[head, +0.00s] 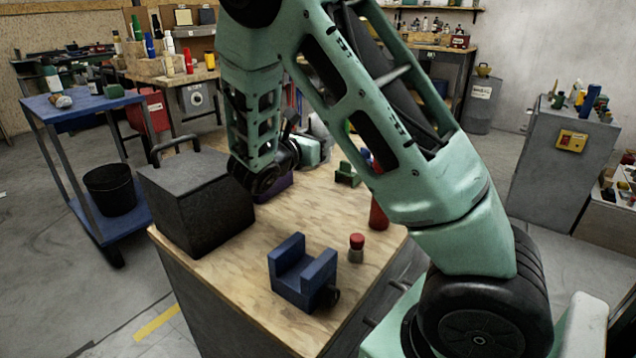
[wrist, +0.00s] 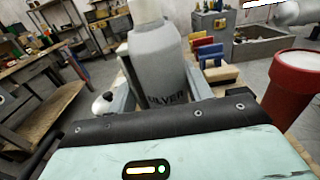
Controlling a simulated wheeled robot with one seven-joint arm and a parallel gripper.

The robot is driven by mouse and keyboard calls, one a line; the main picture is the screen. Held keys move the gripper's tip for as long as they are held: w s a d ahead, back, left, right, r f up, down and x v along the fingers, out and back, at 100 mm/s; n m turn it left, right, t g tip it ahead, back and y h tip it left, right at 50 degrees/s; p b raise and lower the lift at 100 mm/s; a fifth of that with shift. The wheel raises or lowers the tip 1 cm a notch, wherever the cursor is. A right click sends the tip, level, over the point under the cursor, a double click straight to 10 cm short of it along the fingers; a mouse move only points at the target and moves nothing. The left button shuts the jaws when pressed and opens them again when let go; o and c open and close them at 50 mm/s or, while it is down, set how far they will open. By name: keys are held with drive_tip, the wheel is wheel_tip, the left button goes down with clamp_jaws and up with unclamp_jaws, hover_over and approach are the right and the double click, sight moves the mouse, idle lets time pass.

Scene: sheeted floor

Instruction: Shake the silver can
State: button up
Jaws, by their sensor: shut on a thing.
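The silver can (wrist: 162,65) stands large in the wrist view, a grey cylinder with a pale top and dark lettering ending in "LVER". My gripper (wrist: 160,92) is shut on it, with a finger on each side of its lower part. In the head view my gripper (head: 309,150) is mostly behind my arm, above the wooden bench top. The can is largely hidden there, so I cannot tell its height over the bench.
A black box with a handle (head: 198,205), a blue slotted block (head: 303,275), a small red-capped bottle (head: 356,248) and a red cylinder (head: 378,214) stand on the bench (head: 235,290). The red cylinder is close on the right in the wrist view (wrist: 292,88).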

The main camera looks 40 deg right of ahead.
drive_tip(key=r, duration=0.7)
drive_tip(key=shift+s+r, duration=0.15)
drive_tip(key=shift+s, duration=0.05)
drive_tip(key=f, duration=0.7)
drive_tip(key=shift+w+f, duration=0.1)
drive_tip(key=shift+w, duration=0.1)
drive_tip(key=shift+s+r, duration=0.1)
drive_tip(key=shift+r, duration=0.1)
